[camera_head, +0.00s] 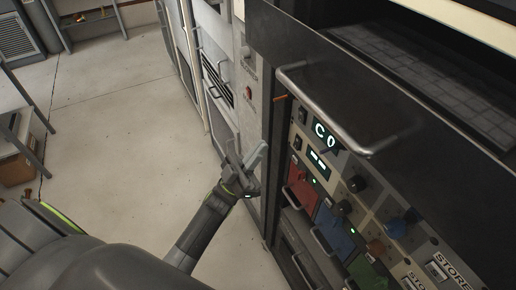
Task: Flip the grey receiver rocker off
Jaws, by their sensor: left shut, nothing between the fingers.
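My left gripper (250,163) is shut and empty, in front of the rack's left edge. It is left of the control panel (385,208) and apart from its controls. Two small dark rocker-like switches, an upper one (302,115) and a lower one (297,143), sit at the panel's left side beside lit displays. Their positions are too small to read. I cannot tell which control is the grey receiver rocker. A light switch-like part (437,270) shows by the "STORE" lettering at lower right. My right gripper is out of view.
A metal handle bar (335,118) sticks out above the panel. Black knobs (356,183), a blue knob (398,224) and an orange knob (376,247) protrude. Red (302,187), blue (335,232) and green (372,273) sections lie below. The floor (110,130) at left is mostly clear.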

